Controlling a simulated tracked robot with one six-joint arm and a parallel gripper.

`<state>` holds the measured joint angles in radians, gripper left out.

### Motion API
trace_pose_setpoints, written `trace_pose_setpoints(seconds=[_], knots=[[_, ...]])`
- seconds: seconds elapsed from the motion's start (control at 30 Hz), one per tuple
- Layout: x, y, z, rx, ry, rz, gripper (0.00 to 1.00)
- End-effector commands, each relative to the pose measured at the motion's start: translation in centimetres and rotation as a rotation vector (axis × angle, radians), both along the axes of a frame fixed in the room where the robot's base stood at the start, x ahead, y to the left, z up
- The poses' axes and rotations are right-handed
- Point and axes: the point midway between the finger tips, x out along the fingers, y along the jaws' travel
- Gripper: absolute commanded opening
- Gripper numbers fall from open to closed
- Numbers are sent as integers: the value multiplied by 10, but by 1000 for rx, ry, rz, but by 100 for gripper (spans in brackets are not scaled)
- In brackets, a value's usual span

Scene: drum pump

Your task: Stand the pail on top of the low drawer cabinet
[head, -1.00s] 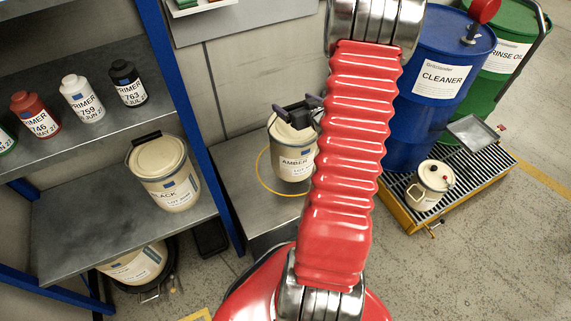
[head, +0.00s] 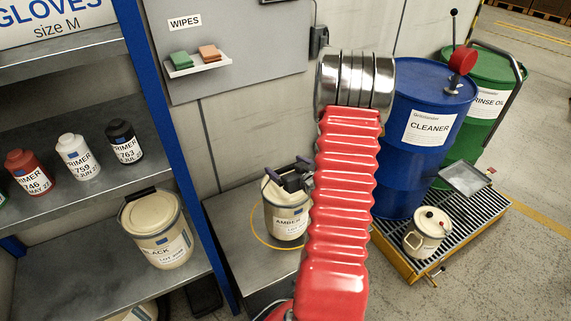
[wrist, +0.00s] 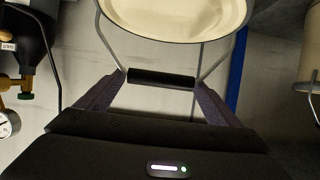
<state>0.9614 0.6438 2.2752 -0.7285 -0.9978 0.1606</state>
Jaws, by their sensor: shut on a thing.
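The cream pail labelled AMBER (head: 287,222) is upright over the yellow ring on the grey metal top of the low cabinet (head: 232,222). I cannot tell whether its base touches the top. My gripper (head: 291,179) is at the pail's upper rim, partly hidden by my red arm. In the wrist view, my gripper (wrist: 160,88) is shut on the black grip (wrist: 161,77) of the pail's wire handle. The pail's cream rim (wrist: 178,36) shows beyond it. The cabinet's drawers and the pail's right side are hidden.
A shelf rack at left holds a BLACK pail (head: 157,232) and several primer bottles (head: 76,158). A wall panel is behind.

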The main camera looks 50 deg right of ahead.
Motion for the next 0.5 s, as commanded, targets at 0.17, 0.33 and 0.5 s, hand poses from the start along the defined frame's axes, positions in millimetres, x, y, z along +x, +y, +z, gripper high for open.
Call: trace_pose_setpoints(seconds=[0.17, 0.33, 0.5], knots=[[2, -1, -9, -6, -9, 0, 24], [2, -1, -12, -6, -9, 0, 24], [2, -1, -12, -7, -8, 2, 24]])
